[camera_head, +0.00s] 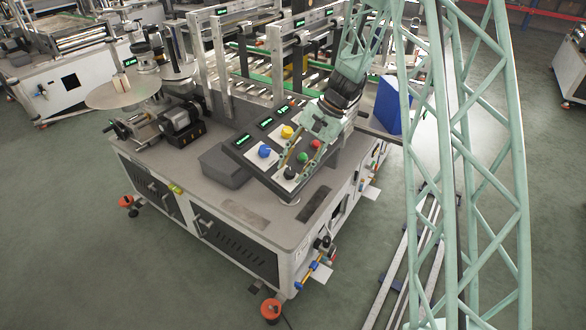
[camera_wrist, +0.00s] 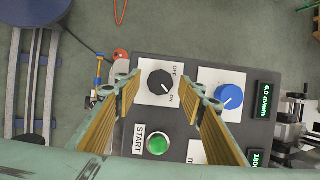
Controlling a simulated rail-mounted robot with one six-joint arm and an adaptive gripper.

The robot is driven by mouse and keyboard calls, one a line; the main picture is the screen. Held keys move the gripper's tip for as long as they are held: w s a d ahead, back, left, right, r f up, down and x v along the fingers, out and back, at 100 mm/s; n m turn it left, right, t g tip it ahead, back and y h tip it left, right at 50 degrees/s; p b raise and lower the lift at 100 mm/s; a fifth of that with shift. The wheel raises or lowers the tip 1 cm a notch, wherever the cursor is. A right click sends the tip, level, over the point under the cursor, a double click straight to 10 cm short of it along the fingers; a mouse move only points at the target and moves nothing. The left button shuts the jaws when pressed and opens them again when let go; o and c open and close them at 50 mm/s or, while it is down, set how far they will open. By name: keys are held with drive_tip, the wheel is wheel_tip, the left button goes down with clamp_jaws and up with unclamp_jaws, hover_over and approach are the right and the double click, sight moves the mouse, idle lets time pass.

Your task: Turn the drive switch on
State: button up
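The drive switch is a black rotary knob (camera_wrist: 160,83) on a white plate marked OFF and ON in the wrist view. A small pale mark on it seems to point to the lower right, on the ON side. In the head view the black knob (camera_head: 290,172) is at the front corner of the sloped control panel. My gripper (camera_wrist: 166,88) is open, its two fingers on either side of the knob as the wrist camera sees it. My gripper (camera_head: 295,166) also shows over the panel in the head view. I cannot tell whether a finger touches the knob.
A green START button (camera_wrist: 157,144) and a blue knob (camera_wrist: 228,97) sit close to the black knob. A grey box (camera_head: 223,166) stands left of the panel.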

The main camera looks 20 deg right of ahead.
drive_tip(key=shift+r, duration=0.1)
drive_tip(key=v, duration=1.2)
drive_tip(key=shift+s, duration=0.1)
idle(0.4)
